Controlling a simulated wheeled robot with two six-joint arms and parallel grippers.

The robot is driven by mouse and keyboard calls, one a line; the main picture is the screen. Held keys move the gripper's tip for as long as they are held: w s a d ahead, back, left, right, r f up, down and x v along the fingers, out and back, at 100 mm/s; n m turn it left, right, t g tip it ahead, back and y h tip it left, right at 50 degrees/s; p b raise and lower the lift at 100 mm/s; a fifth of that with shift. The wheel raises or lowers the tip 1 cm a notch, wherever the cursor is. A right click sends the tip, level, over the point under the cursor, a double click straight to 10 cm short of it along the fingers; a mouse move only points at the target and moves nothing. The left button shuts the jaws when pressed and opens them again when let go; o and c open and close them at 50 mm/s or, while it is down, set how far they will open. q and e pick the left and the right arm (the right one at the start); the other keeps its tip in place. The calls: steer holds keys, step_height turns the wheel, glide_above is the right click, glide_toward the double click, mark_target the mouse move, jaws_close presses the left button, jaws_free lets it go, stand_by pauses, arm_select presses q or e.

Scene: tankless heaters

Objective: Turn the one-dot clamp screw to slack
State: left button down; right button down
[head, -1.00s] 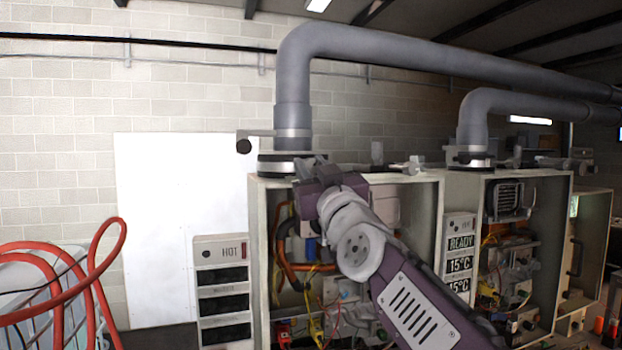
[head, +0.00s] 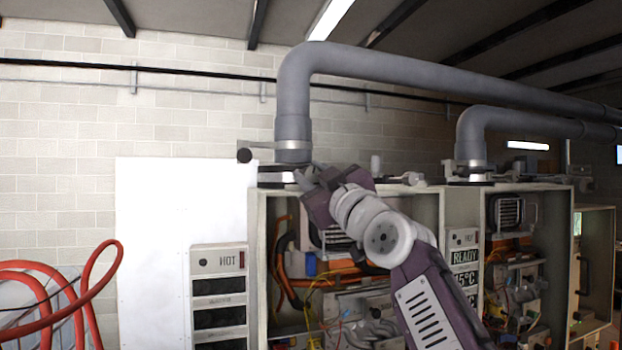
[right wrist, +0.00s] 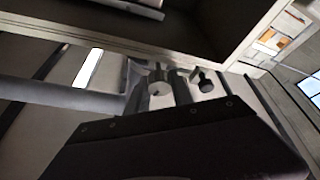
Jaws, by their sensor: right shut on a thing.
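My right gripper (head: 305,178) reaches up from the lower right to the clamp area at the foot of the left grey flue pipe (head: 293,110), on top of the left heater cabinet (head: 258,265). In the right wrist view its fingers (right wrist: 160,86) are shut on a small light-grey round clamp screw (right wrist: 159,89). A small dark mark shows on the screw's face, but I cannot read it surely as one dot. In the head view the gripper hides this screw. A dark knob (right wrist: 206,80) stands just beside the fingers. My left gripper is not in view.
Red hoses (head: 90,275) coil at the left.

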steer(key=shift+r, duration=0.1)
stand_by(0.4)
steer(key=c, duration=1.1)
jaws_free()
